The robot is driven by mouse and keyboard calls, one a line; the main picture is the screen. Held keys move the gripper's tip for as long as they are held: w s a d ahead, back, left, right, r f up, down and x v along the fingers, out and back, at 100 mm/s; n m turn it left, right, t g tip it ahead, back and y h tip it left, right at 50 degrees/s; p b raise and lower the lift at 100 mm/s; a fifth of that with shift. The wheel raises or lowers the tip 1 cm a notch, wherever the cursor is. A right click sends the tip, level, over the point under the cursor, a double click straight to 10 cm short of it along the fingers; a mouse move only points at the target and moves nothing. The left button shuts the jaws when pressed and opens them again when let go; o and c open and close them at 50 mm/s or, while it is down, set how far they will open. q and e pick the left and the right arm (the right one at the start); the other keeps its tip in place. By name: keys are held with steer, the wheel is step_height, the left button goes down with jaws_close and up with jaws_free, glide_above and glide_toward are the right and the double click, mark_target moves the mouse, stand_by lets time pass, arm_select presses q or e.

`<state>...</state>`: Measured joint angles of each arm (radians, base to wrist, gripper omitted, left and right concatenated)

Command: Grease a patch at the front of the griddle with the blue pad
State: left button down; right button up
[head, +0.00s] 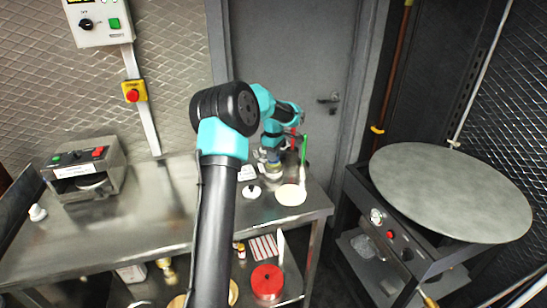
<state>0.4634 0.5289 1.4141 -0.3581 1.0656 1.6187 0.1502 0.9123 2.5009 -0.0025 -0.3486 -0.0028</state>
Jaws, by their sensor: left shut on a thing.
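The griddle (450,190) is a large round grey plate on a dark stand at the right. Its top looks bare. My left arm reaches up and away over the steel table. My left gripper (271,157) is small and partly hidden by its own wrist, low over the far right end of the table. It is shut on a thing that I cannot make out. It is well to the left of the griddle and apart from it. I cannot pick out the blue pad for certain. My right gripper is not in view.
Beside my left gripper are an upright green stick (304,150), a pale round disc (291,195) and a small white item (253,192). A metal machine (88,170) stands at the table's left. A gap separates table and griddle stand. A red round container (267,281) sits below.

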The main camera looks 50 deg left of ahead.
arm_select(q)
steer(key=shift+r, duration=3)
